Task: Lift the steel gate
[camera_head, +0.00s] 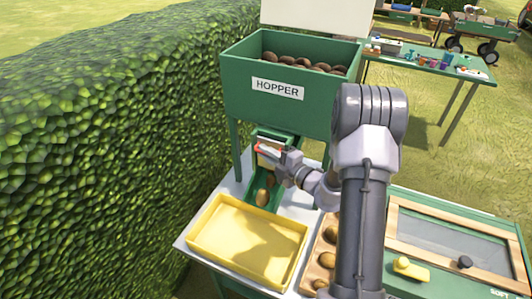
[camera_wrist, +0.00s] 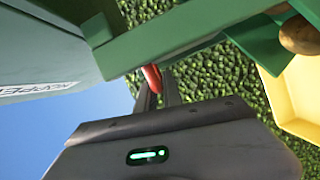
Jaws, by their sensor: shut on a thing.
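The steel gate (camera_head: 266,145) is at the top of the green chute (camera_head: 253,183) under the hopper (camera_head: 315,103). Its red handle (camera_head: 261,149) shows beside my gripper (camera_head: 271,151). In the wrist view my gripper (camera_wrist: 156,80) has its fingers close together around the red handle (camera_wrist: 152,76). The fingers hide part of the gate, so I cannot tell exactly how high it stands. More potatoes (camera_head: 300,64) fill the open hopper.
A yellow tray (camera_head: 214,238) stands at the chute's lower end, with no potatoes seen in it. A wooden-framed rack (camera_head: 318,257) with potatoes is right of it, partly behind my arm. A hedge (camera_head: 100,150) borders the left. Another table (camera_head: 428,62) stands behind.

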